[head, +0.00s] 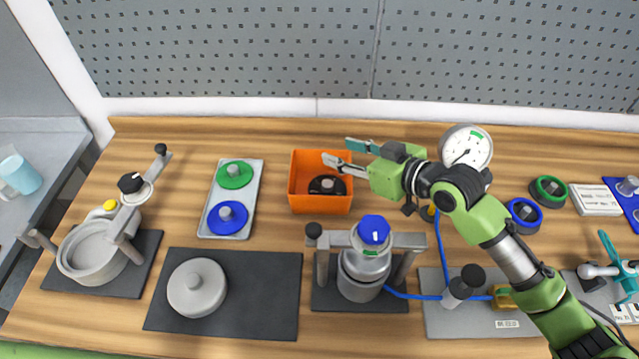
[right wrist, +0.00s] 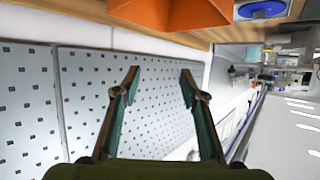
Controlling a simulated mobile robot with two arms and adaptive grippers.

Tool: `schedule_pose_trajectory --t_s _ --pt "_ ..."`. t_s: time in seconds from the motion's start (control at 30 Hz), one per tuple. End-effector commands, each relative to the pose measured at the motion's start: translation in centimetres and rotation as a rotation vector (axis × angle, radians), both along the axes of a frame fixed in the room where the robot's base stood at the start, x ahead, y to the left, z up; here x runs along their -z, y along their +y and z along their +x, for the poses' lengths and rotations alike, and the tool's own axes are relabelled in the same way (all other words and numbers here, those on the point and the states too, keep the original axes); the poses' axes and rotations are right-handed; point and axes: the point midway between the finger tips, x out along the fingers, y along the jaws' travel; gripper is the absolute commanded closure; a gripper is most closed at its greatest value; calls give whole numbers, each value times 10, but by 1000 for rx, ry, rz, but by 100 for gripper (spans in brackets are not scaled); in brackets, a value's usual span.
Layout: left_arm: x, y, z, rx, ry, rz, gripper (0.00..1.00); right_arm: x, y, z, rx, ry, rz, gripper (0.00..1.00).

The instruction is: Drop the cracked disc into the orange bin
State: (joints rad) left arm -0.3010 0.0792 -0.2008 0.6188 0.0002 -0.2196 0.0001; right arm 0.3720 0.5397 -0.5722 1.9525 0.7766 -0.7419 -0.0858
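The orange bin (head: 321,207) stands on the wooden bench below the pegboard. A dark disc with a pale knob (head: 327,185) lies inside it; a crack is too small to make out. My right gripper (head: 337,150) is at the bin's upper right edge, above it. Its fingers are apart with nothing between them. In the right wrist view the gripper (right wrist: 160,70) is also open and empty, and part of the orange bin (right wrist: 170,14) shows at the top. My left gripper is not in view.
A grey tray (head: 243,199) with a green disc (head: 235,174) and a blue disc (head: 227,217) is left of the bin. A vessel with a blue top (head: 373,232) stands just below it. A round gauge (head: 466,147) is near my right arm. A dark mat (head: 255,290) holds a grey lid (head: 197,288).

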Motion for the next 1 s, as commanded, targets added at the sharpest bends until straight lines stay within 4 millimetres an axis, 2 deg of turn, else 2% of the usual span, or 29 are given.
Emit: schedule_pose_trajectory --t_s 0.03,0.2,0.4,0.6,1.0 --pt "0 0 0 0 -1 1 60 -3 -10 -8 1 -1 -6 60" --pt "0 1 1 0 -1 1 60 -17 -33 -31 1 -1 -6 60" --pt "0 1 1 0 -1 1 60 -28 -49 -48 1 0 -3 60" --pt "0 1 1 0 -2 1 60 -32 -55 -55 1 0 -2 60" --pt "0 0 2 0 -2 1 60 -32 -55 -55 1 -1 -1 60"
